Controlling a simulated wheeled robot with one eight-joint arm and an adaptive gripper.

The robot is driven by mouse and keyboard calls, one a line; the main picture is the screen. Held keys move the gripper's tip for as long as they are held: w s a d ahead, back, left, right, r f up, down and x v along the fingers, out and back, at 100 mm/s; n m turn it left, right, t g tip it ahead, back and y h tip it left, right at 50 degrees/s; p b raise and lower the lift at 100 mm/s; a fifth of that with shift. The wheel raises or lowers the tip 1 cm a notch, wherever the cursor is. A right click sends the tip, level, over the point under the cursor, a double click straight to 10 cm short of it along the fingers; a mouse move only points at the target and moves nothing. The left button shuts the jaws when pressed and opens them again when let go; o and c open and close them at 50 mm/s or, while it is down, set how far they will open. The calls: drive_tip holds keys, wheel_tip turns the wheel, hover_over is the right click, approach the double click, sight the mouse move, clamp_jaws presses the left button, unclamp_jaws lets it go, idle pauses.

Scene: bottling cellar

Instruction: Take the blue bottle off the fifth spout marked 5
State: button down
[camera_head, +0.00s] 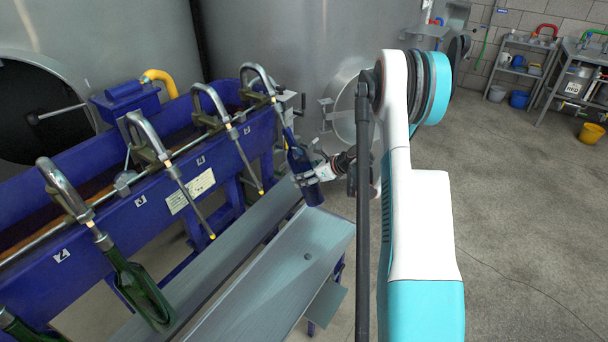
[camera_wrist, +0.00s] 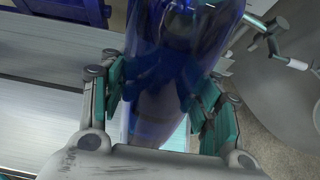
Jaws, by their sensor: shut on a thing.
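The dark blue bottle (camera_head: 304,178) hangs tilted at the farthest spout (camera_head: 259,78) of the blue filling rack. Its neck is at the lower end of that spout's tube; I cannot tell how far the tube goes in. My gripper (camera_head: 307,177) is shut around the bottle's body from the right. In the wrist view the blue bottle (camera_wrist: 180,55) stands between the two green-padded fingers of my gripper (camera_wrist: 158,100).
A green bottle (camera_head: 143,292) hangs on a near spout, and another green bottle (camera_head: 18,326) shows at the lower left. Two middle spouts are empty. A sloped metal shelf (camera_head: 290,262) lies below. A steel tank (camera_head: 290,45) stands behind; floor is open to the right.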

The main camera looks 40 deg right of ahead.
sight(321, 198)
drive_tip(key=shift+s+d+f, duration=0.1)
drive_tip(key=shift+s+f, duration=0.15)
drive_tip(key=shift+f, duration=0.3)
drive_tip(key=shift+s+d+f, duration=0.1)
drive_tip(key=shift+s+f, duration=0.15)
drive_tip(key=shift+f, duration=0.25)
drive_tip(key=shift+f, duration=0.15)
drive_tip(key=shift+s+d+f, duration=0.15)
drive_tip(key=shift+s+f, duration=0.25)
drive_tip(key=shift+f, duration=0.45)
drive_tip(key=shift+s+d+f, duration=0.15)
drive_tip(key=shift+s+f, duration=0.2)
drive_tip(key=shift+f, duration=0.45)
drive_tip(key=shift+f, duration=0.1)
drive_tip(key=shift+s+d+f, duration=0.1)
drive_tip(key=shift+s+f, duration=0.15)
drive_tip(key=shift+f, duration=0.3)
drive_tip(key=shift+s+d+f, duration=0.15)
drive_tip(key=shift+s+f, duration=0.15)
drive_tip(key=shift+f, duration=0.3)
drive_tip(key=shift+s+d+f, duration=0.1)
drive_tip(key=shift+s+f, duration=0.15)
drive_tip(key=shift+f, duration=0.3)
drive_tip(key=shift+f, duration=0.1)
